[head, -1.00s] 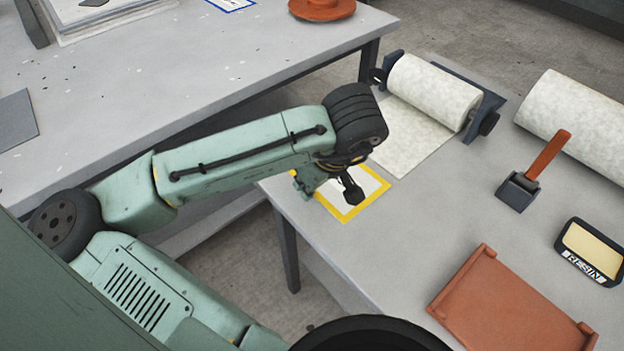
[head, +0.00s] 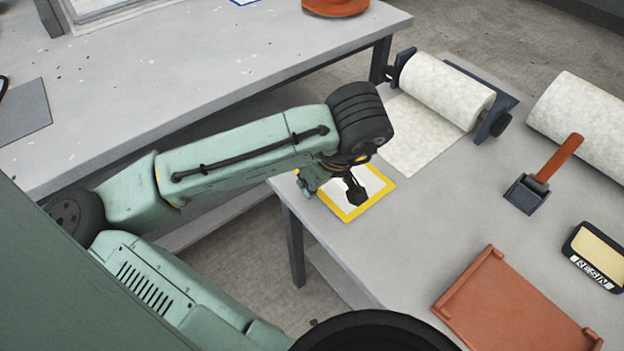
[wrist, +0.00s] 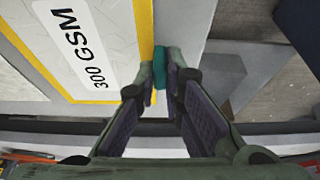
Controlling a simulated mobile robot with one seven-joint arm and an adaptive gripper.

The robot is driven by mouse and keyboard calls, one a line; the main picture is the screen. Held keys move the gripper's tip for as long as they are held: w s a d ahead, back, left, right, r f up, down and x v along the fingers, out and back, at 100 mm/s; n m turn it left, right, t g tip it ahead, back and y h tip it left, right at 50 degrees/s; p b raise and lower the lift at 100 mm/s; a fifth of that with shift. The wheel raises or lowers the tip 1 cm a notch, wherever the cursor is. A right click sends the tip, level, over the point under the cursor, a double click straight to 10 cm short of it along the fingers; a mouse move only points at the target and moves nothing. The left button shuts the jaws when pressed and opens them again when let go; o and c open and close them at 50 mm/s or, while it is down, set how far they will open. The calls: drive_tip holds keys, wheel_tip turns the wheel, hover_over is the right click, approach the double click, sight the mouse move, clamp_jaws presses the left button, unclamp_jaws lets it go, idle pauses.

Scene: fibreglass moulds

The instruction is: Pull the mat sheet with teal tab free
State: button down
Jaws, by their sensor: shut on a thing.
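My gripper (head: 354,190) is low over the near left corner of the right table, above a white panel with a yellow border (head: 350,215). In the wrist view, my gripper (wrist: 160,88) has its fingertips closed around a small teal tab (wrist: 161,62). The tab is beside the yellow border of the panel (wrist: 128,15), which bears a "300 GSM" label (wrist: 78,42). The fingers hide part of the tab, and I cannot make out the sheet it joins. In the head view the tab is hidden.
A mat roll (head: 448,88) on a dark stand has a pale sheet (head: 420,140) lying toward the panel. A second roll (head: 585,115), a roller (head: 540,180), a resin box (head: 600,250) and an orange tray (head: 500,300) are right. A gap separates the other table (head: 180,95).

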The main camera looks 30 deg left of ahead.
drive_tip(key=shift+r+p, duration=1.55)
drive_tip(key=shift+r, duration=0.8)
drive_tip(key=shift+d, duration=0.1)
